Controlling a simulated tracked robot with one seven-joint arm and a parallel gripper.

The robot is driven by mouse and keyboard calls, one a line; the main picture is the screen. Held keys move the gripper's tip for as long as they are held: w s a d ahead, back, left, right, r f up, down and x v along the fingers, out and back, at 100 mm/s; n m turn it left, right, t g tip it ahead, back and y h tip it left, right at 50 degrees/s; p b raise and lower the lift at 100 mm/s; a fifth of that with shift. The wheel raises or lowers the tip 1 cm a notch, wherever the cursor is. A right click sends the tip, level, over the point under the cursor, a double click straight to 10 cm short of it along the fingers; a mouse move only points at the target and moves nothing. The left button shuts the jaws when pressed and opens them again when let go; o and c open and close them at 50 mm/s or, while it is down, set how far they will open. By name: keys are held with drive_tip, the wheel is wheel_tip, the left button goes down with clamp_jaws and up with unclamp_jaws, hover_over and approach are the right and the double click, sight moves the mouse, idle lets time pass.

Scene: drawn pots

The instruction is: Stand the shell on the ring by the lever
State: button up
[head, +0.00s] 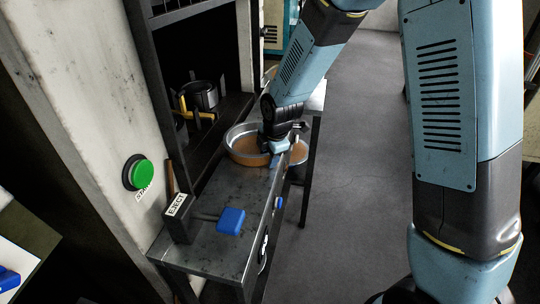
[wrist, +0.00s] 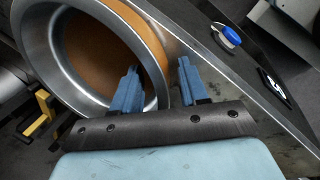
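A round metal shell (head: 231,135) with a brown-orange inside stands at the far end of the grey metal bench. It fills the upper left of the wrist view (wrist: 42,62). My gripper (head: 277,148) is at the shell's near right edge. In the wrist view, its two blue fingers (wrist: 158,66) are apart, with part of the shell's rim between them; I cannot tell whether either touches it. The lever (head: 231,220) has a blue handle and a block marked EJECT, at the bench's near end. I cannot make out a ring beside it.
A green button (head: 138,172) is on the wall at left. The bench top (head: 235,190) is clear between shell and lever.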

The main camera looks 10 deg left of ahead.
drive_tip(key=shift+r, duration=0.1)
drive_tip(key=v, duration=1.2)
drive_tip(key=s+d+r+m, duration=0.3)
drive_tip(key=d+r+m, duration=0.1)
drive_tip(key=d+m, duration=0.2)
drive_tip(key=s+d+r+m+t+h, duration=0.1)
drive_tip(key=s+d+r+m, duration=0.3)
drive_tip(key=d, duration=0.5)
drive_tip(key=s+d+r+m+t, duration=0.1)
drive_tip(key=s+d+r+m, duration=0.3)
drive_tip(key=d+r+m, duration=0.2)
drive_tip(key=shift+d+r+m, duration=0.2)
drive_tip(key=shift+d+m, duration=0.65)
drive_tip(key=shift+m, duration=0.05)
drive_tip(key=s+d+m, duration=0.1)
drive_tip(key=s+m, duration=0.1)
drive_tip(key=s+d+r+m, duration=0.1)
drive_tip(key=s+d+m, duration=0.1)
drive_tip(key=s, duration=0.1)
drive_tip(key=s+d+m+h, duration=0.1)
drive_tip(key=s+d+m, duration=0.1)
drive_tip(key=s+m, duration=0.1)
drive_tip(key=shift+d+r+t, duration=0.2)
drive_tip(key=shift+r+t, duration=0.05)
drive_tip(key=shift+t, duration=0.05)
drive_tip(key=shift+w, duration=0.1)
drive_tip(key=shift+d, duration=0.1)
